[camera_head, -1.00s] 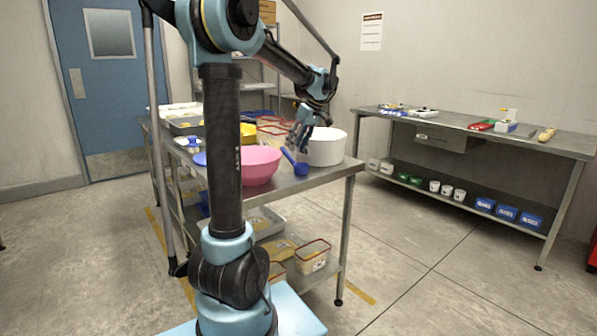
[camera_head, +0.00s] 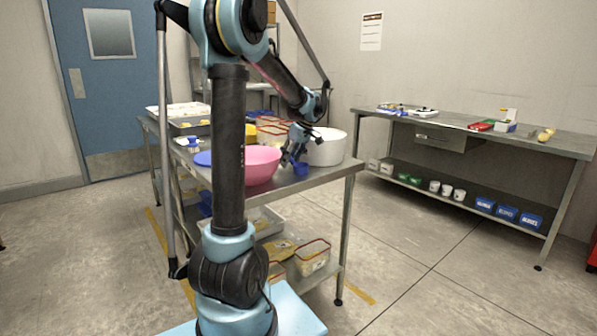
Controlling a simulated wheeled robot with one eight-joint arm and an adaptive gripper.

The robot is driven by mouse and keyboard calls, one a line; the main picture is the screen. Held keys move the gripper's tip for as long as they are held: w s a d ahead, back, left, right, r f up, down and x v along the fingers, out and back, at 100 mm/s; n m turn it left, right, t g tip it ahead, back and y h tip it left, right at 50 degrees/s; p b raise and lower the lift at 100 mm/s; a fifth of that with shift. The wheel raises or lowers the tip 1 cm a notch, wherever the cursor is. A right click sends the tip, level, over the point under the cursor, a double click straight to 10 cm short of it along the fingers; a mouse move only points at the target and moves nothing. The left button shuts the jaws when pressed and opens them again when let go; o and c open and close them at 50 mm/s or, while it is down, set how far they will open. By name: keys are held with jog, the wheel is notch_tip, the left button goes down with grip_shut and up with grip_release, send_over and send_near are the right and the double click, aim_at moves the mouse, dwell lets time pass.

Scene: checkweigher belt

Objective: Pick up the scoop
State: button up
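The blue scoop (camera_head: 301,169) lies on the steel table (camera_head: 325,177), between the pink bowl (camera_head: 262,166) and the white tub (camera_head: 328,148). Its cup shows; its handle is hidden behind my gripper. My gripper (camera_head: 287,163) points down right at the scoop's handle side, just left of the cup. The fingers are small and dark here, so I cannot tell whether they are open or shut, or whether they touch the handle.
The pink bowl stands close on the left of my gripper and the white tub close on its right. Red-rimmed containers (camera_head: 272,129) stand behind. A second steel bench (camera_head: 470,128) runs along the right wall. The floor between is clear.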

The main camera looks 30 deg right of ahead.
grip_shut()
